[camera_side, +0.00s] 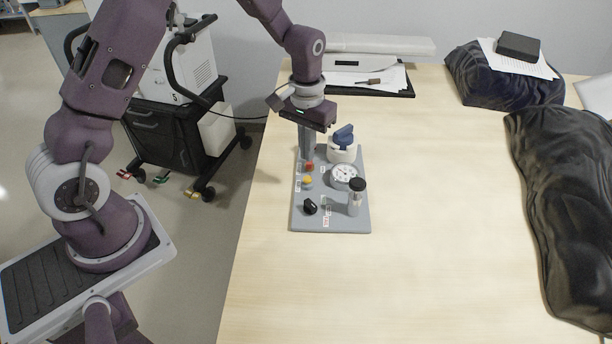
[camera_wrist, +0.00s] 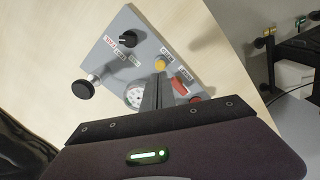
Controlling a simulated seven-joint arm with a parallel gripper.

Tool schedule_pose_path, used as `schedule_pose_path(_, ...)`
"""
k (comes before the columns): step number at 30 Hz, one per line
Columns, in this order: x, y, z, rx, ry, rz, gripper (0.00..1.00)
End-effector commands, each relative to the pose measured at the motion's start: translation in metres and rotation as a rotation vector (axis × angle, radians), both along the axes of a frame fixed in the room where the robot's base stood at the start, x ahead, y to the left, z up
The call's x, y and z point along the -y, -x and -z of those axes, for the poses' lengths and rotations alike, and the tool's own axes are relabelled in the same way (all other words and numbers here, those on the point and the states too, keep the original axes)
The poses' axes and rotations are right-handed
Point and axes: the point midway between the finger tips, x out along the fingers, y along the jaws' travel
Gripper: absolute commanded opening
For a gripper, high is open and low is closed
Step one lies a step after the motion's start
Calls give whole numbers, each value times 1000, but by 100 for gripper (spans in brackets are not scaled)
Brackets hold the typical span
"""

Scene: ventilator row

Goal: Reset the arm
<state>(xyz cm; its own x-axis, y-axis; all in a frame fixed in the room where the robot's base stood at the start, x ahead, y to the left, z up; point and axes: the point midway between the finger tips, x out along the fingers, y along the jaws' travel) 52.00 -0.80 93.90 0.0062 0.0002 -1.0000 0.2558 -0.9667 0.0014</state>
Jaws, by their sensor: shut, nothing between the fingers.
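My gripper (camera_side: 307,150) is shut and empty, its fingers pointing down over the far left part of a grey panel (camera_side: 345,222) on the table. In the wrist view the shut fingers (camera_wrist: 160,76) appear just below the yellow button (camera_wrist: 160,62) and beside the red button (camera_wrist: 180,88). In the side view the red button (camera_side: 309,167) is just below the fingertips; I cannot tell whether they touch. The panel also carries a dial gauge (camera_side: 344,174), a black knob (camera_side: 310,207), a black-capped post (camera_side: 357,186) and a blue-handled valve (camera_side: 343,137) on a white base.
Papers and a clipboard (camera_side: 390,82) lie at the back of the table. Dark draped shapes (camera_side: 560,200) fill the right side. A black cart (camera_side: 160,130) stands on the floor at left. The table between panel and drapes is clear.

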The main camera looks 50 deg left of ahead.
Motion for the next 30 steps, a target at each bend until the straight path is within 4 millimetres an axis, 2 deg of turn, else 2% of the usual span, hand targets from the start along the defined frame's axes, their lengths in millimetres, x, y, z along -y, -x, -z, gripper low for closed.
schedule_pose_path(2,4,7,-35,41,-2,17,0)
schedule_pose_path(5,13,37,-105,124,-7,60,0)
schedule_pose_path(6,17,55,-131,160,-10,79,0)
schedule_pose_path(8,22,86,-165,213,-16,109,0)
schedule_pose_path(9,25,108,-183,248,-20,127,0)
schedule_pose_path(12,32,165,-213,334,-33,175,0)
schedule_pose_path(15,36,214,-224,406,-47,213,0)
schedule_pose_path(19,38,252,-222,463,-59,243,0)
schedule_pose_path(23,38,264,-219,481,-64,255,0)
schedule_pose_path(30,38,264,-219,481,-64,255,0)
